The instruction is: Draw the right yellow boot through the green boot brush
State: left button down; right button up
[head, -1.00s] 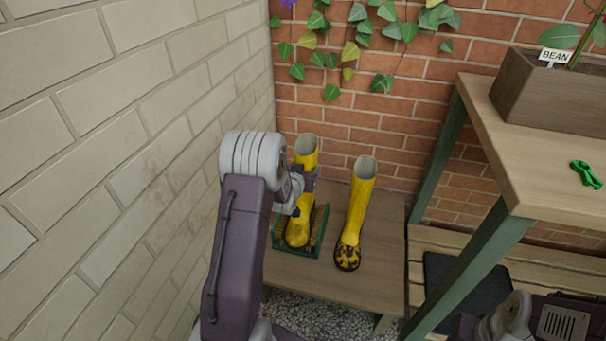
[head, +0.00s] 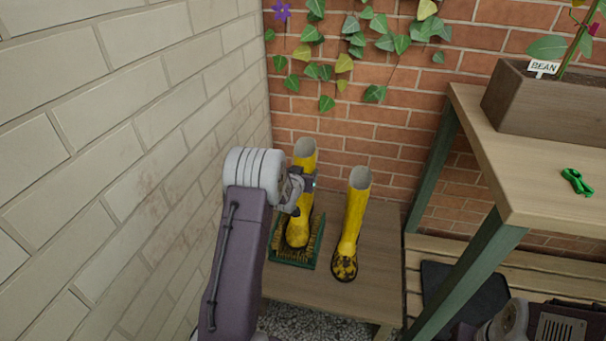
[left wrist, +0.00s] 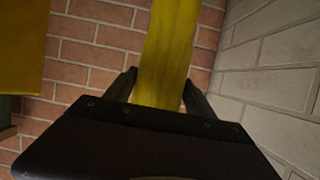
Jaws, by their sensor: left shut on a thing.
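Two yellow boots stand upright on the low wooden bench. The left one in the head view (head: 299,228) has its foot in the green boot brush (head: 293,264), between the bristles, with some dark dirt at the toe. My left gripper (head: 304,184) is shut on its shaft, which also shows between the fingers in the left wrist view (left wrist: 165,50). The other yellow boot (head: 354,215) stands apart to the right, with dark mud on its foot. My right gripper is not in view.
The bench (head: 375,275) is bare around the right boot. A pale block wall (head: 110,150) is close on the left, a brick wall (head: 400,135) behind. A taller table (head: 530,180) with a planter (head: 540,105) and green clip (head: 577,181) stands right.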

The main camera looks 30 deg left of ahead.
pick_arm(q)
jog(key=shift+s+d, duration=0.2)
jog(key=shift+s, duration=0.65)
jog(key=shift+s+d, duration=0.2)
jog(key=shift+s, duration=0.75)
jog(key=s, duration=0.3)
jog(key=shift+s+d, duration=0.15)
jog(key=shift+d, duration=0.25)
jog(key=shift+s, duration=0.1)
jog(key=s, duration=0.1)
jog(key=s+d, duration=0.1)
jog(key=s, duration=0.1)
jog(key=shift+s+r+b, duration=0.1)
jog(key=shift+s+b, duration=0.05)
jog(key=shift+b, duration=0.25)
